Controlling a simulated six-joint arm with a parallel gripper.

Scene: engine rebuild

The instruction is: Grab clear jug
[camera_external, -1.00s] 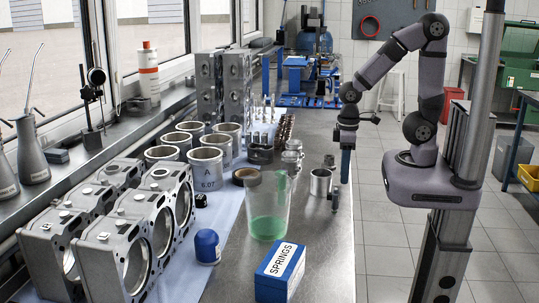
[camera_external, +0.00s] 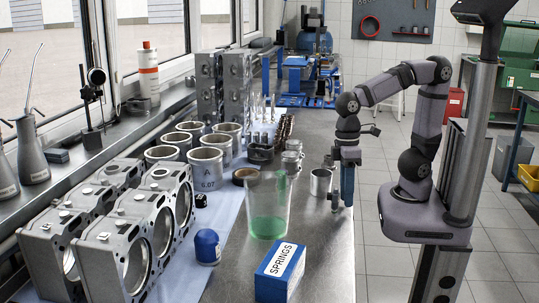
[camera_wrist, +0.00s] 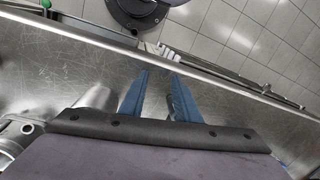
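The clear jug (camera_external: 267,205) stands upright near the middle of the bench, with green liquid in its lower part. My gripper (camera_external: 341,203) points down over the bench, to the right of the jug and apart from it. In the wrist view my gripper (camera_wrist: 160,76) shows two blue fingers spread apart with no object clearly held between them. The jug cannot be made out in the wrist view.
A metal cup (camera_external: 320,182) stands between the jug and my gripper. Engine blocks (camera_external: 130,245) and cylinder liners (camera_external: 206,168) crowd the left. Bare bench lies to the right.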

